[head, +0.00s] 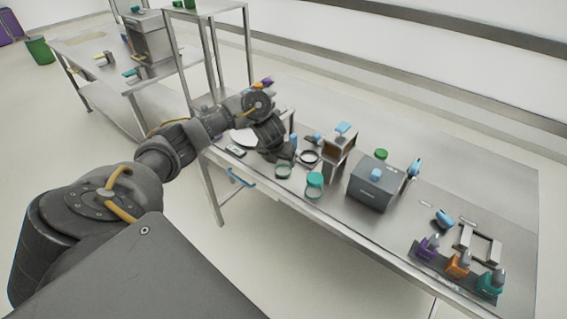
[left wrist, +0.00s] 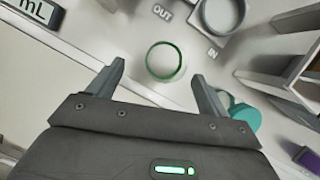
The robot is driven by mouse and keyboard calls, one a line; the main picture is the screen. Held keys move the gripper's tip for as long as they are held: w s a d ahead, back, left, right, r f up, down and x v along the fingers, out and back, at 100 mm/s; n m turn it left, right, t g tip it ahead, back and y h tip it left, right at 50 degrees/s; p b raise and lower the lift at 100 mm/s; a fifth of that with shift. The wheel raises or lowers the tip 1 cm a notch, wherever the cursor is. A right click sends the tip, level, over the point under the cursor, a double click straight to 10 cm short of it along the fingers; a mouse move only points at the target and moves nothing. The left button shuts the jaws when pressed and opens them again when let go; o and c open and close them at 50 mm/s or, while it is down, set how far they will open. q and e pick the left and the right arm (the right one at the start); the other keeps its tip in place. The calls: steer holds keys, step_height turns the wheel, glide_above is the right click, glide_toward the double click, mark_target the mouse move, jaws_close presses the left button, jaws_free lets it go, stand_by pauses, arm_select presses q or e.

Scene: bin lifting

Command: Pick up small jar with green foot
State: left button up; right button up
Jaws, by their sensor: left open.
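The small jar with the green foot (head: 283,171) stands on the steel table near its front edge, just below my left gripper (head: 284,156) in the head view. In the left wrist view I look down on the jar (left wrist: 165,61) as a clear round shape with a green ring. My left gripper (left wrist: 158,74) is open there, with the jar ahead of and partly between its fingertips. Nothing is held, and the jar looks unobstructed. My right gripper is out of view.
A dark-rimmed dish (head: 309,157) sits just behind. A grey box (head: 372,187) and bottle rack (head: 455,272) stand farther right.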

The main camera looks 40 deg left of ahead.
mark_target(283, 166)
arm_select(q)
steer(key=shift+w+f, duration=0.25)
steer(key=shift+d+f, duration=0.15)
steer(key=shift+f, duration=0.05)
steer(key=x, duration=0.1)
steer(key=b+x, duration=0.1)
steer(key=x, duration=0.1)
steer(key=b+x, duration=0.1)
steer(key=shift+w+d+f, duration=0.15)
steer(key=shift+d, duration=0.05)
steer(key=shift+w+f+b, duration=0.1)
steer(key=shift+f+b, duration=0.1)
steer(key=shift+b, duration=0.1)
steer(key=shift+a+r, duration=0.1)
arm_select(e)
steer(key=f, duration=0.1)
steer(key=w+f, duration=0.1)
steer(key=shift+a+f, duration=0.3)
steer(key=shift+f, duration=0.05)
arm_select(q)
steer(key=shift+c, duration=0.2)
steer(key=c, duration=1)
steer(key=shift+c, duration=0.4)
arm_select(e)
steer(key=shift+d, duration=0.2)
arm_select(q)
steer(key=shift+r, duration=0.1)
